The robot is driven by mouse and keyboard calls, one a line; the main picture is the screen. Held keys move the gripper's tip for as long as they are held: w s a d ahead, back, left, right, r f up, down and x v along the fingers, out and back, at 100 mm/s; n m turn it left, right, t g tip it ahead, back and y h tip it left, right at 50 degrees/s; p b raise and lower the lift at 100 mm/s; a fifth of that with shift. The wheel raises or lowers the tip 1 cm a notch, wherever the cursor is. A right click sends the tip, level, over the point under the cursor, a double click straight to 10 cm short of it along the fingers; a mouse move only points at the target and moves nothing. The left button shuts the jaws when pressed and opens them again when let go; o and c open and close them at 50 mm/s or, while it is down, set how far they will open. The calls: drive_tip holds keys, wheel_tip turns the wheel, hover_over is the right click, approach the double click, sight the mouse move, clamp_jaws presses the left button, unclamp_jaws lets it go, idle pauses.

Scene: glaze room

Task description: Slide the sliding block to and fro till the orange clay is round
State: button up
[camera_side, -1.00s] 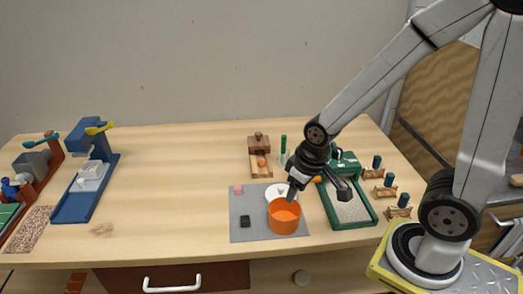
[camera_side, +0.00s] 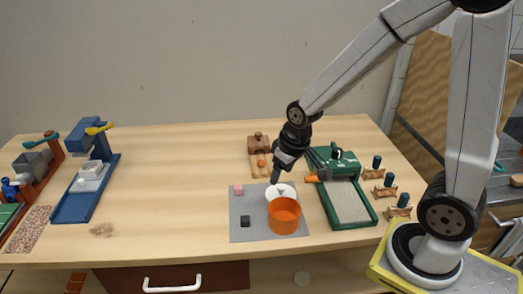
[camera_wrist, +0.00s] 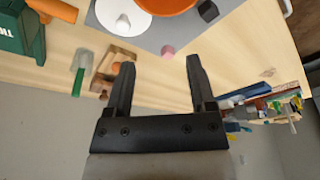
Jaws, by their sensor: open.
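The sliding block (camera_side: 258,141) is a brown wooden block with a round knob, at the back end of a light wooden board (camera_side: 253,172). The orange clay (camera_side: 261,163) is a small lump on the board in front of the block; it looks roundish, but is too small to judge its exact shape. My gripper (camera_side: 277,176) is just right of the board, above the back of the grey mat, touching neither block nor clay. In the wrist view my gripper (camera_wrist: 160,65) has its jaws apart and empty. The board (camera_wrist: 112,58) is partly hidden there beside the left finger.
A green tray (camera_side: 370,211) stands right, with an orange-handled tool (camera_side: 313,179).

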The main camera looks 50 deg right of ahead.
drive_tip(key=w+d+r, duration=0.1)
drive_tip(key=w+d, duration=0.7)
drive_tip(key=w, duration=0.3)
drive_tip(key=t, duration=0.1)
approach(259, 133)
drive_tip(key=shift+f, duration=0.55)
drive_tip(key=shift+f, duration=0.15)
drive_tip(key=shift+t, duration=0.3)
drive_tip(key=shift+x, duration=3.75)
drive_tip(key=shift+c, duration=0.2)
clamp_jaws()
